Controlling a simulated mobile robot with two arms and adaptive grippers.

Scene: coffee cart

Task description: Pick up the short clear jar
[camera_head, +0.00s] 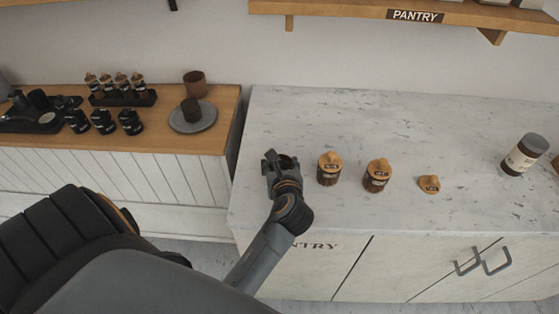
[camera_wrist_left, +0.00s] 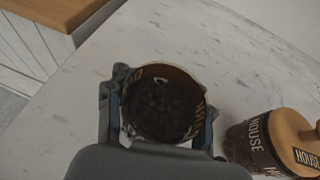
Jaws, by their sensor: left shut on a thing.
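My left gripper (camera_head: 280,163) is at the left part of the marble counter and is shut on the short clear jar. In the left wrist view the jar (camera_wrist_left: 163,103) sits between the two fingers, lidless, with dark contents and a printed band. In the head view only its dark round mouth (camera_head: 288,162) shows, as the gripper hides the rest. I cannot tell whether it touches the counter. A wooden lid (camera_head: 428,185) with a small label lies on the counter to the right. My right gripper is not in view.
Two lidded jars stand right of the gripper, a nearer one (camera_head: 328,170) and a farther one (camera_head: 376,176). A wooden-topped cabinet (camera_head: 215,137) with cups stands left. The counter's back is clear.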

